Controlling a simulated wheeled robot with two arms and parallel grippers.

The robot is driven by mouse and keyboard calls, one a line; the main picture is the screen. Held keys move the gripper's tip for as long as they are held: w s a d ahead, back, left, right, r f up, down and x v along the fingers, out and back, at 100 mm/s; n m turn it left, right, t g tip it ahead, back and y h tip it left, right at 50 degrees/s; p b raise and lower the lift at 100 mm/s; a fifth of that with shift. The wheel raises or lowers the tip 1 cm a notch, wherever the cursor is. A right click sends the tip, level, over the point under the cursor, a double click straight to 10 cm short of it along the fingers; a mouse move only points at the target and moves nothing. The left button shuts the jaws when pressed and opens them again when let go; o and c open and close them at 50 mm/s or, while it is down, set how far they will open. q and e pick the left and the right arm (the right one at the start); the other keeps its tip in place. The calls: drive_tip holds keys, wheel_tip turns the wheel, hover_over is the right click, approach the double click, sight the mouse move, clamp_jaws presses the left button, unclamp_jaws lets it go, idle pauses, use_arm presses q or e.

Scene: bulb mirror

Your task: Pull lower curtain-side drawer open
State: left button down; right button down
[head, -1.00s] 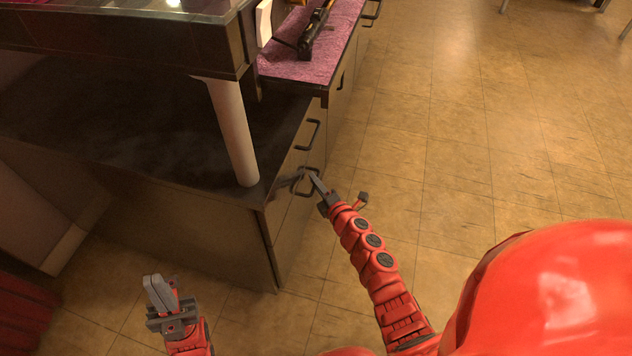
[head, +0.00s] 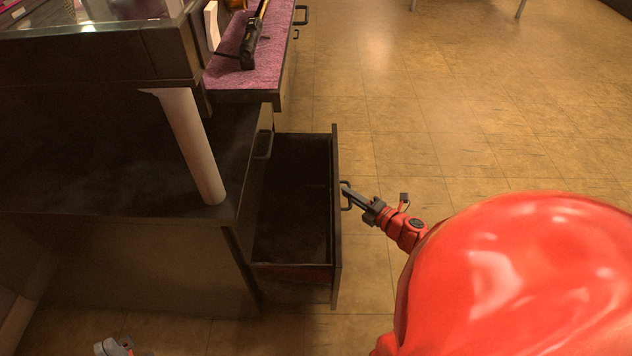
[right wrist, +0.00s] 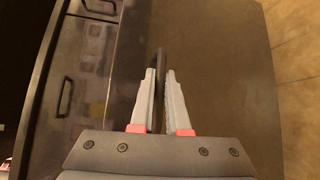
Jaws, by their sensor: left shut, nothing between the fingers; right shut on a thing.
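The lower drawer (head: 292,205) stands pulled well out of the dark cabinet in the head view, and its dark inside looks empty. Its front panel (head: 336,240) faces right and carries a dark handle (head: 346,196). My right gripper (head: 350,194) is shut on that handle, outside the front panel. In the right wrist view the fingers (right wrist: 157,95) close around the dark handle bar (right wrist: 159,62), with the brown drawer front (right wrist: 215,60) behind it. My left gripper (head: 112,346) is shut and empty at the bottom left of the head view, partly cut off and away from the cabinet.
The dark cabinet top (head: 110,180) bears a pale round post (head: 188,145). A pink-topped counter (head: 245,68) with a dark long object (head: 252,40) on it stands behind. The tiled floor (head: 470,130) to the right is clear.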

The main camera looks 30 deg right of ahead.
drive_tip(key=s+d+b, duration=0.1)
drive_tip(key=s+d, duration=0.3)
drive_tip(key=d, duration=0.3)
drive_tip(key=shift+s+b, duration=0.3)
drive_tip(key=shift+d+r, duration=0.1)
drive_tip(key=c, duration=1.2)
unclamp_jaws()
drive_tip(key=p+v, duration=0.3)
drive_tip(key=v, duration=1.4)
drive_tip(key=shift+s+p, duration=0.2)
drive_tip(key=shift+p, duration=0.2)
